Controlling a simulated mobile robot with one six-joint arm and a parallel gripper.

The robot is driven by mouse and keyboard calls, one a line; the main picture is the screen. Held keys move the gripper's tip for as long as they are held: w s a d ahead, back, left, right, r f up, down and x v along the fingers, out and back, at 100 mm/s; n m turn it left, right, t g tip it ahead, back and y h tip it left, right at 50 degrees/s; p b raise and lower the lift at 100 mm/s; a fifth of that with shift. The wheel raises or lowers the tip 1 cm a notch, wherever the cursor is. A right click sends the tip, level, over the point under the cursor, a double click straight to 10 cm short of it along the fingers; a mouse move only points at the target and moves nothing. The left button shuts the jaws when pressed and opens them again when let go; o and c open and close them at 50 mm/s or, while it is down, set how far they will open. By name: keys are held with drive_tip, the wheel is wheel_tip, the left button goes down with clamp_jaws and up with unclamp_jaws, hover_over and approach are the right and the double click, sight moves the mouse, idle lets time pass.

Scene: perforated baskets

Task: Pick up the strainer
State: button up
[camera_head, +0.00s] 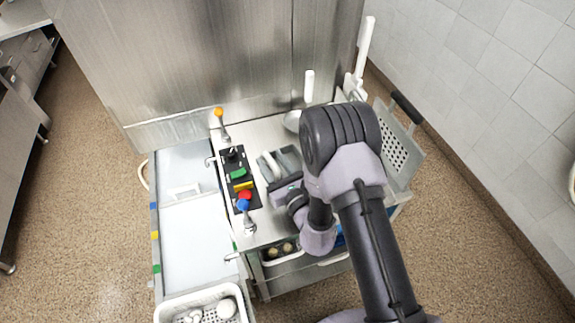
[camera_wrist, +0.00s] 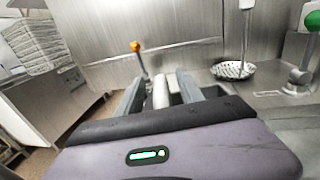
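The strainer (camera_wrist: 233,70) is a shallow perforated metal bowl on the steel worktop, at the upper right in the wrist view. A thin upright stem with a white handle (camera_wrist: 246,5) rises from it. In the head view its white handle (camera_head: 309,86) stands behind my arm, and the bowl (camera_head: 291,121) is partly hidden. My gripper (camera_wrist: 160,88) is open, with its grey fingers spread, and lies left of the strainer, apart from it. A short white cylinder (camera_wrist: 160,97) shows between the fingers; I cannot tell whether it touches them. My gripper also shows in the head view (camera_head: 277,160).
A black panel (camera_head: 241,180) with coloured knobs and orange-topped and blue-topped taps stands left of my gripper. A perforated basket (camera_head: 398,150) with a black handle is at the right. A steel wall (camera_head: 200,60) closes off the back. White baskets (camera_head: 205,300) stand lower down.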

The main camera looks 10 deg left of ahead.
clamp_jaws()
idle(1.3)
